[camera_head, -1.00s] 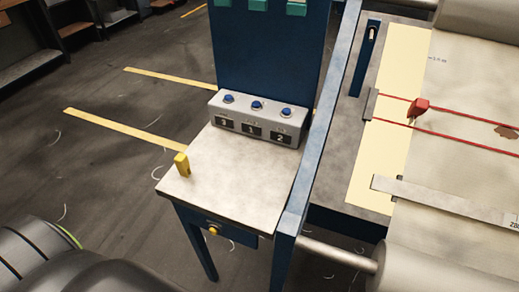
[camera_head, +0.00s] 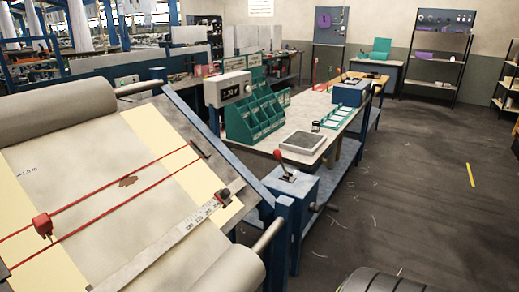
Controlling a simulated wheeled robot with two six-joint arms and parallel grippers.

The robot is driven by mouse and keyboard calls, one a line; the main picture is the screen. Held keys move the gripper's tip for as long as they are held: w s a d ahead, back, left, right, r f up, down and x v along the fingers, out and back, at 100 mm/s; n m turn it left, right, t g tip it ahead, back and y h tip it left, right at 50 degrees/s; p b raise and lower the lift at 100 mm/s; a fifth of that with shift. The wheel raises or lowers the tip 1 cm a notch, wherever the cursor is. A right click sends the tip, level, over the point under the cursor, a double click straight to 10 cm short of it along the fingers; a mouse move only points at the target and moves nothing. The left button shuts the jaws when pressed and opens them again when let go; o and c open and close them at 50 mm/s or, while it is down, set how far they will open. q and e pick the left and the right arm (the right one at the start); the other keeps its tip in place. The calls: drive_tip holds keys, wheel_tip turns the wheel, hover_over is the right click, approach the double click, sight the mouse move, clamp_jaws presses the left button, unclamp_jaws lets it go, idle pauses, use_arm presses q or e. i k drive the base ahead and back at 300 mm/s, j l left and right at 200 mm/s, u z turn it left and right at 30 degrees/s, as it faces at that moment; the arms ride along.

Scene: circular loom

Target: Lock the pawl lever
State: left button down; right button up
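A lever with a red knob (camera_head: 278,155) stands tilted up from the top of a blue box-shaped post (camera_head: 291,184), just right of the inspection frame. It looks like the pawl lever, but I see no label, and whether it is locked I cannot tell. A short dark handle sticks out of the post's right side. Neither of my grippers is in view. A dark rounded part at the bottom right edge looks like my own arm.
A cloth sheet (camera_head: 95,170) with a brown stain runs over rollers at left, crossed by red cords and a metal ruler (camera_head: 175,235). A workbench (camera_head: 310,125) with green bins (camera_head: 255,118) stands behind the post. Grey floor (camera_head: 400,215) at right is mostly clear.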

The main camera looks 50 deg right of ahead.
sight(277, 154)
drive_tip(key=z, duration=1.85)
drive_tip(key=i+l+u, duration=0.1)
drive_tip(key=u, duration=0.65)
drive_tip(key=i+l+u, duration=0.1)
drive_tip(key=u, duration=0.25)
drive_tip(key=i+l+u, duration=0.2)
drive_tip(key=l+u, duration=0.25)
drive_tip(key=l, duration=0.75)
drive_tip(key=l+u, duration=0.4)
drive_tip(key=l, duration=0.8)
drive_tip(key=i+l, duration=0.1)
drive_tip(key=l, duration=1.6)
